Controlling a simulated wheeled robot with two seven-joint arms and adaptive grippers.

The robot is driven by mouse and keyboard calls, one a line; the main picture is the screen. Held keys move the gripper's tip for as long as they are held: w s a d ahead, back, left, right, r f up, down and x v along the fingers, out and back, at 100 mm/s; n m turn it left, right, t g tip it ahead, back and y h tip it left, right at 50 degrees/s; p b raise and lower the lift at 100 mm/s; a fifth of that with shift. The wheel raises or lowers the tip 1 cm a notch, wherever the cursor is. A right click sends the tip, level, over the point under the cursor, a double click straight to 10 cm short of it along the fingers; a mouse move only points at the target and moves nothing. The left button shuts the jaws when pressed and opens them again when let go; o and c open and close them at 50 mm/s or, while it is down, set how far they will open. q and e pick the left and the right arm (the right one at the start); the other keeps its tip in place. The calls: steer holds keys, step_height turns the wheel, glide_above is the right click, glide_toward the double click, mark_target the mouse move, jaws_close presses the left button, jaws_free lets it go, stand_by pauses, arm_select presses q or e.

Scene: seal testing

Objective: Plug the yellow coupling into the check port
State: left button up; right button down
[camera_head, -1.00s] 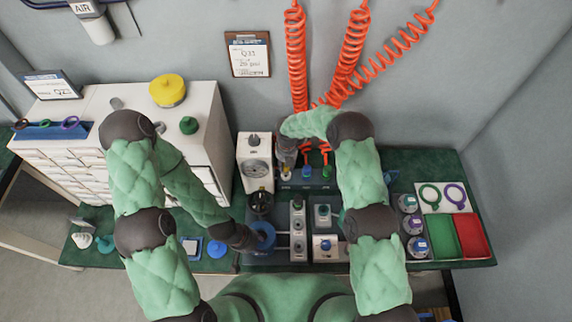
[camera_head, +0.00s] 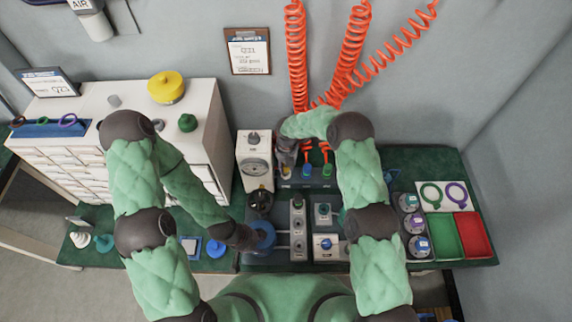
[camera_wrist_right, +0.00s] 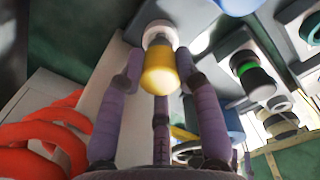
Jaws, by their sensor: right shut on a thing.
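The yellow coupling (camera_wrist_right: 160,75) sits between the purple fingers of my right gripper (camera_wrist_right: 163,85) in the right wrist view, and the gripper is shut on it. Its far end meets a pale round fitting (camera_wrist_right: 157,32); I cannot tell whether this is the check port or how deeply they engage. In the head view my right gripper (camera_head: 287,152) is over the row of coloured couplings, right of the white gauge box (camera_head: 254,160). My left gripper (camera_head: 245,238) is low, beside a blue round part (camera_head: 264,234); its fingers are not clear.
Orange coiled hoses (camera_head: 297,60) hang behind the right arm, and one shows close by in the wrist view (camera_wrist_right: 40,130). Grey fixture blocks (camera_head: 298,230) stand in front. Green and red trays (camera_head: 473,235) lie at right, a white drawer cabinet (camera_head: 205,110) at left.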

arm_select(q)
steer(key=shift+f+b, duration=0.8)
steer(key=shift+f, duration=0.05)
arm_select(e)
steer(key=shift+f, duration=0.8)
steer(key=c, duration=0.8)
jaws_free()
arm_select(q)
steer(key=shift+w, duration=0.1)
arm_select(e)
step_height(320, 180, up, 12)
steer(key=shift+d, duration=0.2)
arm_select(q)
steer(key=shift+r, duration=0.15)
arm_select(e)
steer(key=shift+s+r, duration=0.1)
steer(key=shift+r, duration=0.05)
